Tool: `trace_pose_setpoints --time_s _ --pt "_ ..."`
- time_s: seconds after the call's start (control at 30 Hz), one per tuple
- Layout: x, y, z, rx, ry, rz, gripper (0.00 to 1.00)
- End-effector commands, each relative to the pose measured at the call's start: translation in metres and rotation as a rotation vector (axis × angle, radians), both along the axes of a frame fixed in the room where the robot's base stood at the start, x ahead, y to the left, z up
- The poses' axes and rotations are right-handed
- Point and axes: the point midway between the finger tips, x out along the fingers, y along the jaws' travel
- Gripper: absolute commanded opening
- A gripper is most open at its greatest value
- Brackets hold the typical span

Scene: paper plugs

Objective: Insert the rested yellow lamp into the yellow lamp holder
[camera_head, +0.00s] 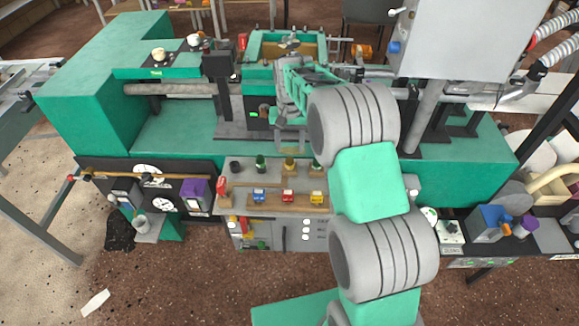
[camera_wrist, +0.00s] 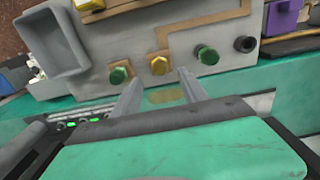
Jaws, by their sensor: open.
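In the wrist view a yellow hex-shaped lamp or holder (camera_wrist: 159,66) sits on the grey panel (camera_wrist: 185,40); I cannot tell if a lamp is seated in it. It also shows in the head view (camera_head: 289,164). A small yellow piece (camera_head: 317,197) sits at the right end of a wooden strip; I cannot tell whether it is the rested lamp. My gripper (camera_wrist: 158,84) is open, its two fingers apart and pointing at the panel just short of the yellow fitting, with nothing between them. In the head view the fingers are hard to make out.
Green fittings (camera_wrist: 119,76) and (camera_wrist: 208,55) flank the yellow one, with a black socket (camera_wrist: 245,44) farther right. A grey open box (camera_wrist: 55,45) is at left. The green machine (camera_head: 180,138) surrounds my arm.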

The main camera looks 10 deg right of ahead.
Motion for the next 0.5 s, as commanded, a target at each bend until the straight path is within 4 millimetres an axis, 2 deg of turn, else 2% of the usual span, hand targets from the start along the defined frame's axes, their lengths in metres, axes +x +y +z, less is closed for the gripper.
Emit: trace_pose_setpoints --time_s 0.03,0.1,0.5 --pt "0.0 0.0002 -0.0103 0.0 0.0 0.0 0.51" --pt "0.0001 0.0002 -0.0147 0.0 -0.001 0.001 0.51" --pt "0.0001 0.0 -0.0167 0.0 -0.001 0.0 0.51"
